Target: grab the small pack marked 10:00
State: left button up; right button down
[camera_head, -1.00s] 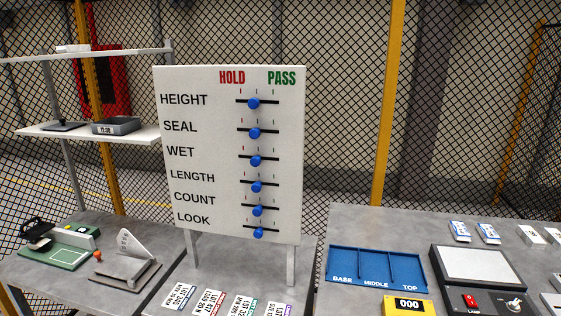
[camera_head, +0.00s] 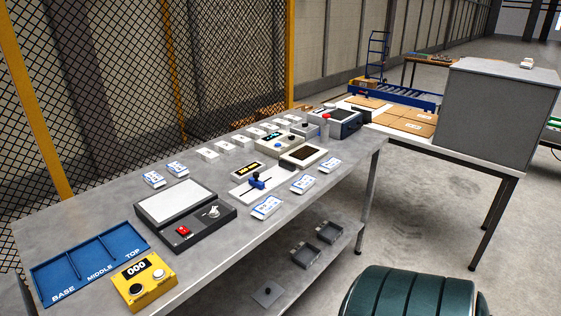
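Several small white-and-blue packs lie on the long grey bench. Two lie behind the light box, a left one (camera_head: 153,179) and a right one (camera_head: 177,169). Three lie along the front edge: a near one (camera_head: 266,206), a middle one (camera_head: 302,184) and a far one (camera_head: 329,165). Their print is too small to read, so I cannot tell which, if any, is marked 10:00. A row of small white boxes (camera_head: 208,154) runs along the bench's back; their marks are also unreadable. Neither of my grippers is in view.
The bench (camera_head: 215,254) also bears a blue BASE/MIDDLE/TOP tray (camera_head: 80,279), a yellow counter (camera_head: 143,279) and a light box (camera_head: 186,215). Small grey trays (camera_head: 306,254) sit on the lower shelf. A dark green ribbed object (camera_head: 415,292) stands in front. A grey cabinet (camera_head: 490,115) is at right.

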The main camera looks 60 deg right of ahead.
aim_at(271, 205)
jog(key=z, duration=1.75)
jog(key=i+l, duration=0.2)
jog(key=l, duration=0.15)
jog(key=i+l+u, duration=0.15)
jog(key=l, duration=0.25)
jog(key=i+l, duration=0.15)
jog(key=l, duration=0.2)
jog(key=i+l+u, duration=0.1)
jog(key=l, duration=0.3)
jog(key=i+l+u, duration=0.1)
jog(key=l, duration=0.3)
jog(key=i+l, duration=0.25)
jog(key=l, duration=0.2)
